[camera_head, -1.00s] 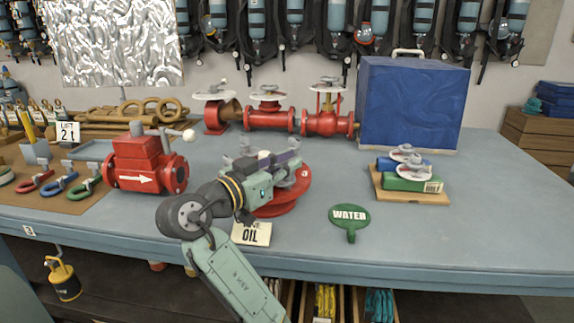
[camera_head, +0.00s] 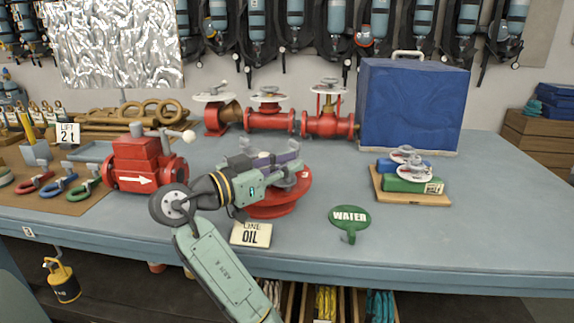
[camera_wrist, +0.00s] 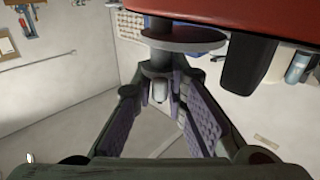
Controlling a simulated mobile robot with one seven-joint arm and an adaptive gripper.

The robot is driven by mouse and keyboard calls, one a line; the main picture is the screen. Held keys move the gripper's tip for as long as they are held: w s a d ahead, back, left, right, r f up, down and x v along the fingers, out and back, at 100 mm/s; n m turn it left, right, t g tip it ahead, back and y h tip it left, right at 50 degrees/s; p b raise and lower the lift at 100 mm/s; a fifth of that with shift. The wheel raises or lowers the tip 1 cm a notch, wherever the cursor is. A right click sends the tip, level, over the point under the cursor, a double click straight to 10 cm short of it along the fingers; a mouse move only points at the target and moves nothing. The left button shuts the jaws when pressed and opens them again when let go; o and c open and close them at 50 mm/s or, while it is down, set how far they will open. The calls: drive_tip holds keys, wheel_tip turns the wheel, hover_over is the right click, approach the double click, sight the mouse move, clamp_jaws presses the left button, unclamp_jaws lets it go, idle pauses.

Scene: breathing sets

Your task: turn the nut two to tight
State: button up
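A red round flange (camera_head: 272,204) lies on the table in the head view, with grey bolts or nuts around its top (camera_head: 303,178). I cannot read which one is nut two. My gripper (camera_head: 287,165) reaches over the flange from the left, its purple-padded fingers apart. In the wrist view my gripper (camera_wrist: 160,100) is open, with its pads on either side of a gap. A grey stem end (camera_wrist: 160,90) shows between the fingers, below a grey disc (camera_wrist: 185,39) and a red surface (camera_wrist: 215,12). I cannot tell whether either finger touches it. The gripper hides part of the flange.
A red valve body (camera_head: 140,165) stands left, red pipe valves (camera_head: 328,120) behind. A blue case (camera_head: 412,105) stands back right. The table's right side is clear.

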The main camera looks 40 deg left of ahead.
drive_tip(key=o, duration=0.4)
drive_tip(key=shift+c, duration=0.2)
drive_tip(key=v, duration=1.2)
